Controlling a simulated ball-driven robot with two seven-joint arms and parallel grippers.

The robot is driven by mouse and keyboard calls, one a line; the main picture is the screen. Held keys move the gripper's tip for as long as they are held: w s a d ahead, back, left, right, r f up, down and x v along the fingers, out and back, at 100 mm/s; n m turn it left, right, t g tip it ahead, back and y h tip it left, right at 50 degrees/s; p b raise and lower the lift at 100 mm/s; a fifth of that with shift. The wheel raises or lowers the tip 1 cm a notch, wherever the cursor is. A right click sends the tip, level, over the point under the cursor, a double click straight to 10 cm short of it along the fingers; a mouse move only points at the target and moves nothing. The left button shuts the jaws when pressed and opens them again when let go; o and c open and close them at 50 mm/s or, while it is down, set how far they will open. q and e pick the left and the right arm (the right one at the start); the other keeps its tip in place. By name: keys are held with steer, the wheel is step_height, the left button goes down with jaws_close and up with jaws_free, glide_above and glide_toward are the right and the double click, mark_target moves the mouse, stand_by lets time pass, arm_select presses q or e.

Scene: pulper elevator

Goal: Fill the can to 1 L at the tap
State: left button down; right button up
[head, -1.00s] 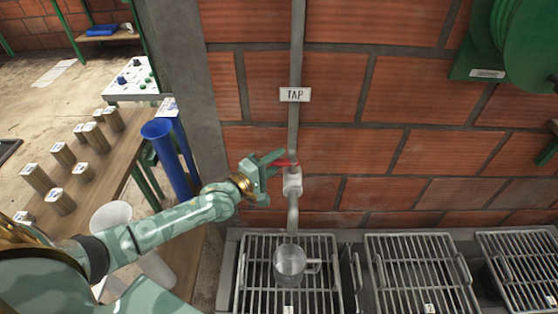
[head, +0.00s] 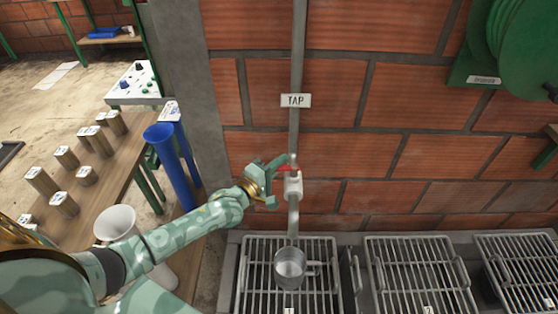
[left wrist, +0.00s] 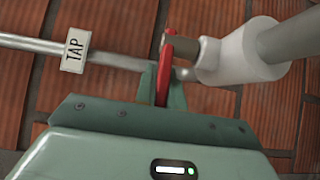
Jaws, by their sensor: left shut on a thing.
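The tap (head: 293,187) is a white body on a grey pipe against the brick wall, with a red lever (head: 284,168) at its left side. My left gripper (head: 274,175) is shut on the red lever. The lever also shows between the fingers in the left wrist view (left wrist: 163,77). The metal can (head: 290,268) stands upright on a slatted grate (head: 256,285) below the spout, its handle to the right. I cannot make out the water level in it or whether water is running. My right gripper is not in view.
A TAP sign (head: 296,100) is on the pipe above. More grates (head: 415,275) lie to the right, and a green hose reel (head: 515,40) hangs at upper right. A wooden bench (head: 120,180) with several cylinders and a blue tube (head: 172,165) stand left.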

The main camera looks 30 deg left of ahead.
arm_select(q)
steer(key=n+y+p, duration=0.2)
steer(key=y+p, duration=0.1)
steer(key=shift+s+d+r+t, duration=0.2)
steer(key=shift+s+t, duration=0.1)
steer(key=shift+s, duration=0.1)
steer(key=shift+s+d+f+n+y+p, duration=0.1)
steer(key=shift+s+n+y+p, duration=0.1)
steer(key=shift+n+y+p, duration=0.65)
steer(key=shift+s+f+n+y, duration=0.1)
steer(key=shift+n+y, duration=0.15)
steer(key=shift+y, duration=0.45)
steer(key=shift+s+f+n+y, duration=0.1)
steer(key=shift+n+y, duration=0.1)
steer(key=shift+y, duration=0.45)
steer(key=shift+d+p, duration=0.1)
steer(key=shift+p, duration=0.2)
steer(key=c, duration=1.5)
jaws_free()
steer(key=s+d, duration=0.1)
steer(key=s, duration=0.9)
steer(key=s+d+p, duration=0.1)
steer(key=s, duration=0.5)
steer(key=shift+s+d, duration=0.1)
steer(key=shift+d, duration=0.25)
